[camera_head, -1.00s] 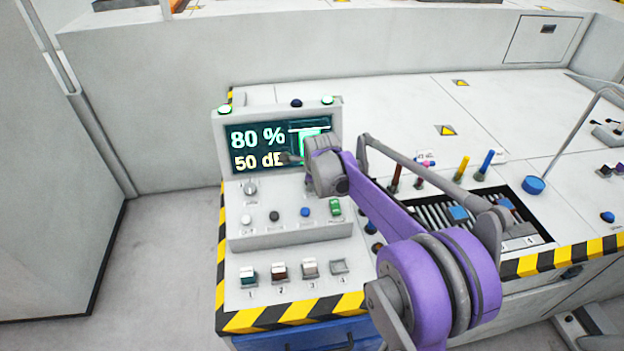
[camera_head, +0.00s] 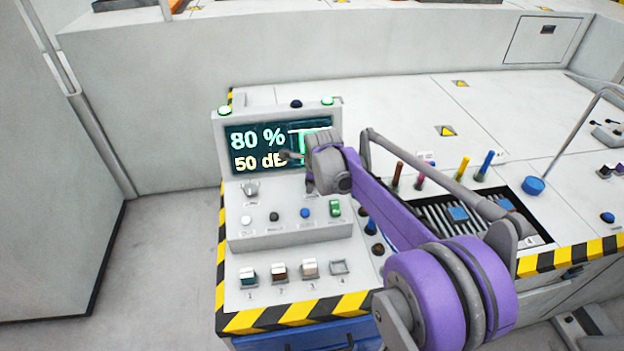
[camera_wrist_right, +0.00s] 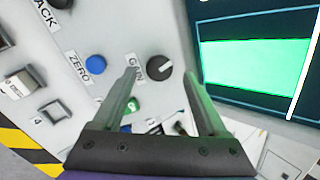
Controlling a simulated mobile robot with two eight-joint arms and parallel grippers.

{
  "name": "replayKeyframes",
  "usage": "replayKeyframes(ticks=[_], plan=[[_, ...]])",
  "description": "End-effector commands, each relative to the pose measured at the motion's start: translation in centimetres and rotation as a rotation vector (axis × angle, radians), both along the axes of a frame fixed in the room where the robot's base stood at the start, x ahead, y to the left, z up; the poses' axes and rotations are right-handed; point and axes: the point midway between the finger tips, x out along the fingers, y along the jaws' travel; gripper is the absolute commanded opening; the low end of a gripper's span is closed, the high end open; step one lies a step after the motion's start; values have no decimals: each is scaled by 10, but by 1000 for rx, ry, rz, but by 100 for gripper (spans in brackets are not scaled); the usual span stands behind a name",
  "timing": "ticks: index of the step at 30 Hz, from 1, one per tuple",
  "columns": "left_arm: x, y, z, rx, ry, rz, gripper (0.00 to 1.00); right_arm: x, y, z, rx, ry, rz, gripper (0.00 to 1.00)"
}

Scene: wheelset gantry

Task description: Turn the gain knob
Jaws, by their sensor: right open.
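The gain knob (camera_wrist_right: 159,67) is dark and round with a white pointer mark, on the sloped console panel beside the screen. In the right wrist view it lies between and just beyond the fingertips of my right gripper (camera_wrist_right: 155,74), which is open and empty. I cannot tell whether a finger touches it. In the head view my right gripper (camera_head: 287,157) reaches in front of the display, and its hand hides the gain knob. The display (camera_head: 262,149) reads 80 % and 50 dB. My left gripper is not in view.
Another grey knob (camera_head: 250,188) sits at the panel's left. Below are a black button (camera_head: 274,216), the blue ZERO button (camera_head: 305,213) and a green switch (camera_head: 335,208). Several rocker switches (camera_head: 279,271) line the front. Coloured pegs (camera_head: 463,168) stand to the right.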

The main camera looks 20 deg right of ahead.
Motion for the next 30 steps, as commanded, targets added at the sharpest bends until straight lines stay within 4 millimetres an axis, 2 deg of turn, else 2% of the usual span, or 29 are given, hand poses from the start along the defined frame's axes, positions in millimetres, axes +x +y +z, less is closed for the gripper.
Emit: replayKeyframes(ticks=[6, 12, 17, 30], plan=[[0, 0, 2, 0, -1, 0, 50, -22, 5, 41, 0, 0, 0, 76], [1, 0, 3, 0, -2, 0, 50, -36, 9, 66, -1, -1, 0, 76], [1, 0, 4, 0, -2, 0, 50, -40, 10, 74, -1, -1, 0, 76], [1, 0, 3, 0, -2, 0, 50, -40, 10, 74, -1, -1, 0, 76]])
